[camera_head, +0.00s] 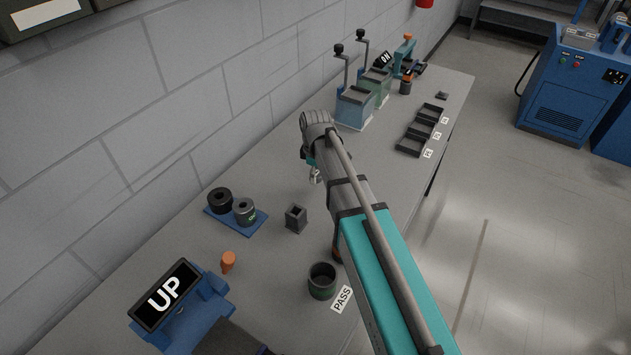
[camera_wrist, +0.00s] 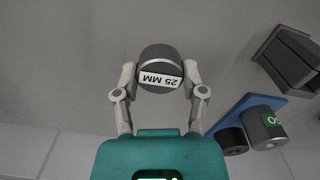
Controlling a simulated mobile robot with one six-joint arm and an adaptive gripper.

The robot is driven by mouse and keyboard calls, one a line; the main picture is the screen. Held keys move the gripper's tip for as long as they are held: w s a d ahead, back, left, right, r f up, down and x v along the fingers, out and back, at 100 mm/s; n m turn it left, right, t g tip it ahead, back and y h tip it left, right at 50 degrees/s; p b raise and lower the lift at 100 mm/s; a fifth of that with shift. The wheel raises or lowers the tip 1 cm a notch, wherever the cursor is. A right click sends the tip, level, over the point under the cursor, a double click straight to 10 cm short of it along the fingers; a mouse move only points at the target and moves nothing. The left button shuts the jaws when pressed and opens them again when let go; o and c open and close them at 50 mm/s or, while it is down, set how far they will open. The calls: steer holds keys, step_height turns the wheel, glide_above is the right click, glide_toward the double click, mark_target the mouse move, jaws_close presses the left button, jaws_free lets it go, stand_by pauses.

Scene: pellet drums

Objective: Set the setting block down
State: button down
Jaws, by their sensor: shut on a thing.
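The setting block (camera_wrist: 158,60), a dark grey cylinder with a white "25 MM" label, is between the two fingers of my gripper (camera_wrist: 160,78) in the wrist view. The fingers are shut on its sides. The label reads upside down there. I cannot tell whether the block's base touches the bench. In the head view my gripper (camera_head: 315,172) is over the grey bench (camera_head: 262,262), mostly hidden behind my arm, and I cannot make out the block.
A blue tray (camera_head: 236,225) holds a black ring (camera_head: 220,199) and a grey cylinder (camera_head: 245,212). A hollow square block (camera_head: 296,219) stands near it. A dark cup (camera_head: 322,283) is by the PASS label. Black trays (camera_head: 411,146) and lever devices (camera_head: 356,106) stand farther back.

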mark_target(316, 187)
steer(key=shift+w+f+b, duration=0.45)
steer(key=shift+f+b, duration=0.15)
steer(key=shift+f, duration=0.1)
steer(key=shift+s+f+b, duration=0.1)
steer(key=shift+f+b, duration=1.15)
steer(key=shift+f, duration=0.2)
steer(key=shift+c, duration=0.8)
jaws_free()
steer(key=shift+r, duration=0.1)
steer(key=shift+r, duration=0.15)
step_height(316, 187, up, 12)
steer(key=p, duration=1.2)
steer(key=shift+d, duration=0.1)
